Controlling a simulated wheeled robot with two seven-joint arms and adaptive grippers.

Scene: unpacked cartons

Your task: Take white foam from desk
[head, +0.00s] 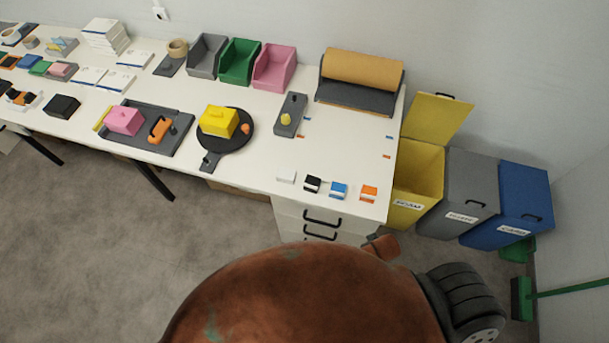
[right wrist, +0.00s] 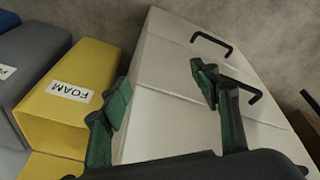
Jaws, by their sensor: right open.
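The long white desk (head: 250,172) runs along the wall in the head view. A small white block (head: 286,178), which may be the white foam, lies near its front edge, left of a black, a blue and an orange block. It is too small to tell its material. My right gripper (right wrist: 160,97) shows in the right wrist view with its two green-padded fingers spread and nothing between them. It is over the white drawer unit (right wrist: 190,75), beside the yellow bin labelled FOAM (right wrist: 75,85). No white foam can be made out in that view. My left gripper is not in view.
The open yellow bin (head: 418,170) stands at the desk's right end, beside a grey bin (head: 460,190) and a blue bin (head: 510,200). Black drawer handles (head: 322,218) stick out below the desk. A paper roll (head: 362,69) and coloured trays stand at the back.

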